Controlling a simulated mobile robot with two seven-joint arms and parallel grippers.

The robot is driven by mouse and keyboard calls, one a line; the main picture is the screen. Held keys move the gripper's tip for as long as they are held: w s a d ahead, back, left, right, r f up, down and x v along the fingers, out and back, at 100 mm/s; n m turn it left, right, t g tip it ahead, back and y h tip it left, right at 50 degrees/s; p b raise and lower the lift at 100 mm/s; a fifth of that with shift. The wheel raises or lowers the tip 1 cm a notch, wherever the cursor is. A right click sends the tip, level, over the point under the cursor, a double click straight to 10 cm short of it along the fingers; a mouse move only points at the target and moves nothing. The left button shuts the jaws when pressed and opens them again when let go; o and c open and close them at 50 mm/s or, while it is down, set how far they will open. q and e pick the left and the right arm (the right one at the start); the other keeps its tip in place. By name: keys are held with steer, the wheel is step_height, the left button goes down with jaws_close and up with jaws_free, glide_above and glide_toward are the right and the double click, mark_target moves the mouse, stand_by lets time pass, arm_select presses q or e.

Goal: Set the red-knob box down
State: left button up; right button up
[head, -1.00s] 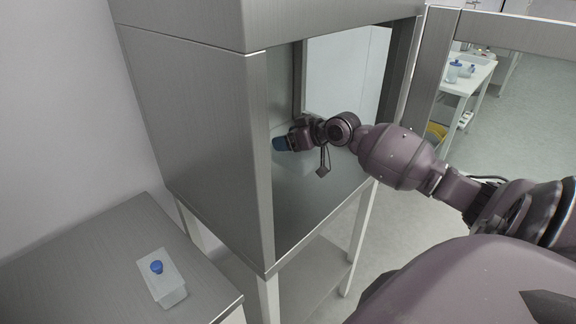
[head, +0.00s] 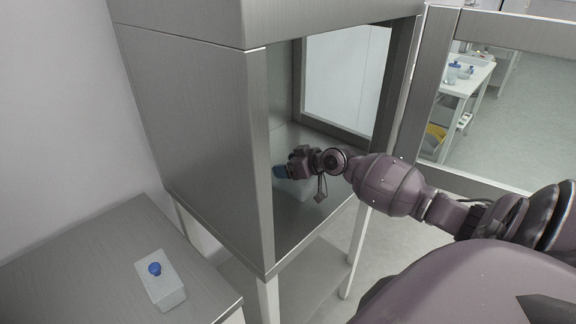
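A pale, faint box-like shape (head: 296,188) shows just under the fingers. I see no red knob; the fingers and the cabinet's front edge may hide it, so I cannot tell whether this is the red-knob box. Whether the fingers are shut on it is also unclear. My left gripper is not in view.
A white box with a blue knob (head: 162,284) stands on the steel side table (head: 80,265) at lower left. The cabinet's glazed door (head: 505,115) stands open at right. A white bench (head: 468,82) with bottles is far behind.

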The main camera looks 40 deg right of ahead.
steer(key=o, duration=0.4)
steer(key=shift+f, duration=0.1)
steer(key=shift+o, duration=0.2)
steer(key=v, duration=1.2)
